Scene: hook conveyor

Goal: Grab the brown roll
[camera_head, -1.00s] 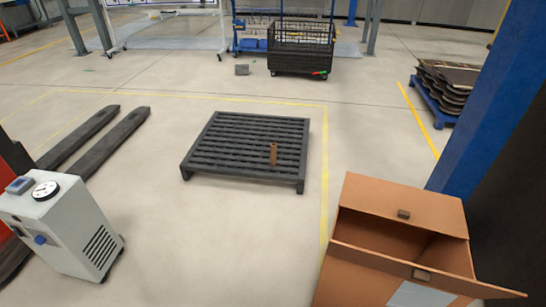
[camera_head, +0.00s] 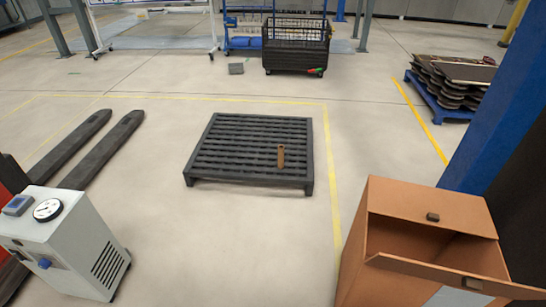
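The brown roll (camera_head: 281,157) is a small narrow cylinder. It stands upright on the dark grey slatted pallet (camera_head: 231,143), right of the pallet's middle and near its front edge. The pallet lies on the floor in the centre of the view. Nothing touches the roll except the pallet. Neither of my grippers shows in the head view.
A grey machine with a gauge (camera_head: 67,240) and pallet-truck forks (camera_head: 100,150) are at the left. A black mesh cart (camera_head: 296,48) stands behind. Floor around the pallet is clear.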

